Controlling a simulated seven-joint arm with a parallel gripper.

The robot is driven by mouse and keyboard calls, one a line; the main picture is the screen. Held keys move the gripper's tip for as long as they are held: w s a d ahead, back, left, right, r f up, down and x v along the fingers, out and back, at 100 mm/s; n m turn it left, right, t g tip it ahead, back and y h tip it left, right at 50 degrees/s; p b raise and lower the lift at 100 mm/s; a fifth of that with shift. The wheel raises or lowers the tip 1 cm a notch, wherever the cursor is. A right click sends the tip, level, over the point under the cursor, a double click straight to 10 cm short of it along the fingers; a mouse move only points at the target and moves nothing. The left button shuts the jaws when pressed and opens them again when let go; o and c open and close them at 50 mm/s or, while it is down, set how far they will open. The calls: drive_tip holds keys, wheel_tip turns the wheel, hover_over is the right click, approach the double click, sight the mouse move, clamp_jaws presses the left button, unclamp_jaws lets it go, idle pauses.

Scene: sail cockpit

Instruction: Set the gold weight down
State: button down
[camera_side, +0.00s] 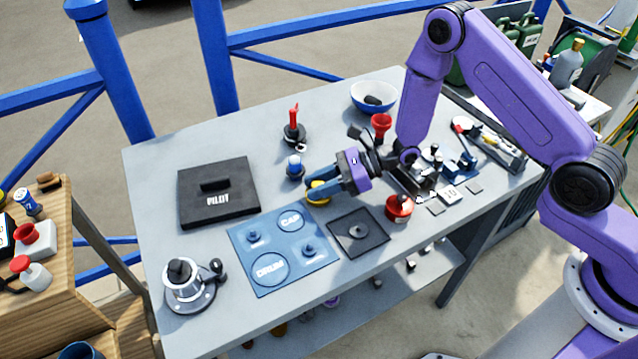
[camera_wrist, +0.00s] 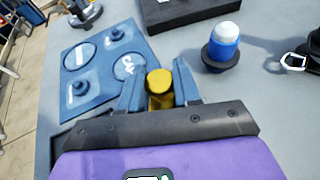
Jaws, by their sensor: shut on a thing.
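The gold weight (camera_wrist: 159,82) is a short yellow cylinder between the two blue fingers of my gripper (camera_wrist: 157,88) in the wrist view. In the side view the gold weight (camera_side: 318,192) shows at the tips of my gripper (camera_side: 314,188), low over the table near the blue mat's upper right corner. My gripper is shut on it. I cannot tell whether its underside touches the table. The blue mat (camera_side: 250,285) has outlined circles marked CAP and DRUM and two small knobbed pieces on it.
A black PILOT case (camera_side: 217,205) lies left of my gripper. A blue-and-white bottle (camera_side: 295,167) stands close behind it. A black square plate (camera_side: 357,234) and a red pot (camera_side: 399,207) are to the right. A grey winch (camera_side: 188,285) stands at the front left.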

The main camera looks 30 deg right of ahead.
drive_tip(key=c, duration=0.8)
unclamp_jaws()
drive_tip(key=shift+f, duration=0.1)
drive_tip(key=shift+d+r, duration=0.2)
drive_tip(key=v, duration=1.1)
drive_tip(key=shift+s+d, duration=0.2)
drive_tip(key=shift+d, duration=0.1)
drive_tip(key=shift+r, duration=0.1)
